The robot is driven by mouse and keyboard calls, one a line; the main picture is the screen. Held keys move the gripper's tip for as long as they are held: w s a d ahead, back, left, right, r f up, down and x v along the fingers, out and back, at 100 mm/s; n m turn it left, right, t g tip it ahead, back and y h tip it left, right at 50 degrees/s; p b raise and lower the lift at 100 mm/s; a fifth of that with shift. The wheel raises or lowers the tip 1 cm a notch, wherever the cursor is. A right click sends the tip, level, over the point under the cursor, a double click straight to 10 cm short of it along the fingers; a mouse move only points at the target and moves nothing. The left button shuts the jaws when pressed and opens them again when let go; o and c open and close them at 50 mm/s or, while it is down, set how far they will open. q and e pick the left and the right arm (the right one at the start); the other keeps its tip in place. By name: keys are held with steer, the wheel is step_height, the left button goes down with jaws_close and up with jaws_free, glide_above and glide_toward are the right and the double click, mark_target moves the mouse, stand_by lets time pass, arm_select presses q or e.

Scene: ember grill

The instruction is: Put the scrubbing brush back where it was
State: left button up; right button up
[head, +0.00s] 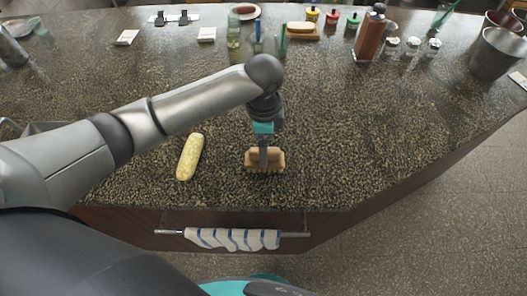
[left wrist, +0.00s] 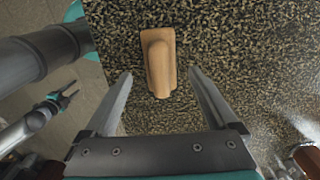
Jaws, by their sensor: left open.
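The scrubbing brush (head: 275,158) has a tan wooden body with bristles below and sits on the speckled counter near its front edge. It also shows in the left wrist view (left wrist: 158,62), with its raised grip lying lengthwise between and beyond my fingertips. My left gripper (head: 263,160) points down at the brush from above. In the left wrist view my left gripper (left wrist: 161,75) is open, one finger on each side of the brush grip, with gaps visible. My right gripper (left wrist: 70,92) shows small at the left of the left wrist view, its fingers apart and empty, over the floor.
A corn cob (head: 189,157) lies left of the brush. A striped towel (head: 232,238) hangs on a rail below the counter front. The counter right of the brush is clear.

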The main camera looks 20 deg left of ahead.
arm_select(q)
step_height(320, 180, up, 6)
steer(key=shift+f, duration=0.15)
stand_by(0.5)
